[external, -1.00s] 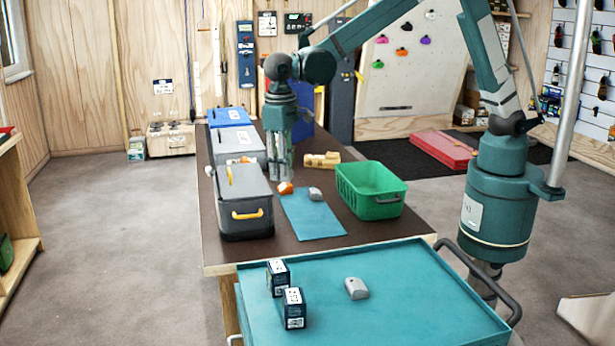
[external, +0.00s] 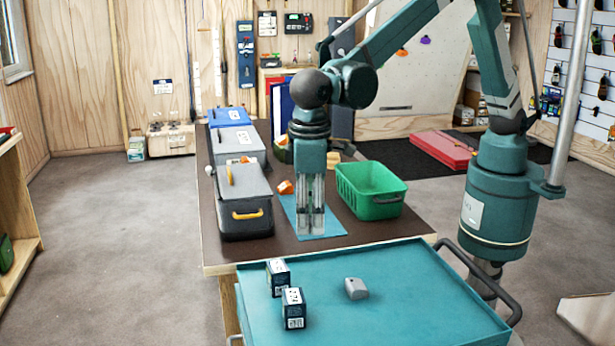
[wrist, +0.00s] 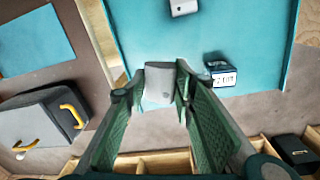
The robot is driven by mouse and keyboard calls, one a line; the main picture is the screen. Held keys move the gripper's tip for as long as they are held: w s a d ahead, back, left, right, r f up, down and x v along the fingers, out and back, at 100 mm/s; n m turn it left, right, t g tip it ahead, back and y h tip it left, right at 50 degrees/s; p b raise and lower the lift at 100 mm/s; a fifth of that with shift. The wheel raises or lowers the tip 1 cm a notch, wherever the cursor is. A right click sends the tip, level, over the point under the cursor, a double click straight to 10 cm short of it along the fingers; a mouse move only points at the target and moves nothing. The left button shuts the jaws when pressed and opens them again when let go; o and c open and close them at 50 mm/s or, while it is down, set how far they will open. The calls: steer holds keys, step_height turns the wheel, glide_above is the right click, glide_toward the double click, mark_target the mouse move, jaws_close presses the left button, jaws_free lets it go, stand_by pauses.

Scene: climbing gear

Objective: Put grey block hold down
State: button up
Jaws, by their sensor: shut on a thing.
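My gripper (external: 311,232) hangs pointing down in front of the blue mat (external: 291,204) in the external view. In the wrist view my gripper (wrist: 158,92) is shut on a grey block hold (wrist: 160,84), which sits between the fingertips. The held block is hard to make out in the external view. A second grey hold (external: 356,288) lies on the teal tray top (external: 410,310); it also shows at the top of the wrist view (wrist: 183,6). An orange hold (external: 286,187) lies at the mat's left edge.
Two dark boxes, one behind (external: 278,277) and one in front (external: 293,309), stand on the tray's left. A green basket (external: 370,208) is right of the mat. A grey crate (external: 245,218) is left. The tray's right half is clear.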

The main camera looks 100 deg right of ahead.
steer(key=s+a+n, duration=0.1)
steer(key=s+a, duration=0.2)
steer(key=a, duration=0.7)
steer(key=s+a+n, duration=0.2)
steer(key=s+a, duration=0.1)
steer(key=a, duration=0.8)
steer(key=shift+s+d+f, duration=0.1)
steer(key=shift+f, duration=1.3)
steer(key=shift+s+d+f, duration=0.1)
steer(key=shift+f, duration=1.3)
glide_above(363, 334)
steer(key=shift+f, duration=3.1)
steer(key=shift+f, duration=1.9)
steer(key=shift+f, duration=0.15)
